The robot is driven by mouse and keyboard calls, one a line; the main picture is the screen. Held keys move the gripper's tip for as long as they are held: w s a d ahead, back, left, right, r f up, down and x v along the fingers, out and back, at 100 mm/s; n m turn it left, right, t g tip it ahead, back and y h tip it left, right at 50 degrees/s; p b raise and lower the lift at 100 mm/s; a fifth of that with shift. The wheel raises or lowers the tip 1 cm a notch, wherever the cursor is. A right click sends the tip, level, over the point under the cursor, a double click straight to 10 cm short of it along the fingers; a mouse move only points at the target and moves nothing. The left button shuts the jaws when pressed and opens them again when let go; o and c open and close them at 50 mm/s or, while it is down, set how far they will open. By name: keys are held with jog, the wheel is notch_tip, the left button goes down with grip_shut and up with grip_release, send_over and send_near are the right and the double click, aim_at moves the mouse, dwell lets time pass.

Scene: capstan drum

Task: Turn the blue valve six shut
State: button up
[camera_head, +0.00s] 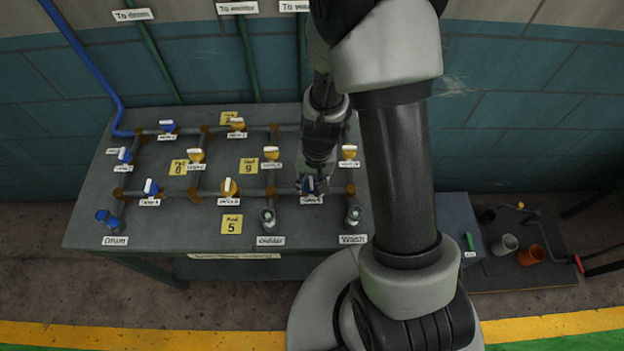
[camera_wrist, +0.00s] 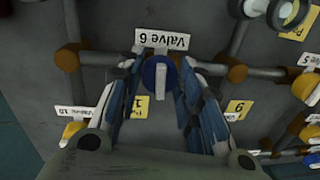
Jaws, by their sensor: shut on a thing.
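Blue valve six (camera_wrist: 150,75) sits in the upper middle of the wrist view, under a white tag reading "Valve 6" (camera_wrist: 163,40), which appears upside down. Its white handle (camera_wrist: 163,82) runs up and down in that picture, across the grey pipe that runs left to right. My gripper (camera_wrist: 163,72) has one finger on each side of the blue knob and is shut on the valve; the exact contact is hard to see. In the head view my gripper (camera_head: 314,178) comes down over the valve (camera_head: 309,187) at the right of the table and partly hides it.
The grey table (camera_head: 170,225) carries pipes with several other blue and yellow valves, including a yellow one (camera_head: 349,152) close by. Small gauges stand at its front edge.

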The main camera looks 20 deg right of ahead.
jog(key=shift+m, duration=0.6)
jog(key=o, duration=1.1)
jog(key=r, duration=1.2)
jog(key=shift+s+d, duration=0.25)
jog(key=shift+d, duration=0.15)
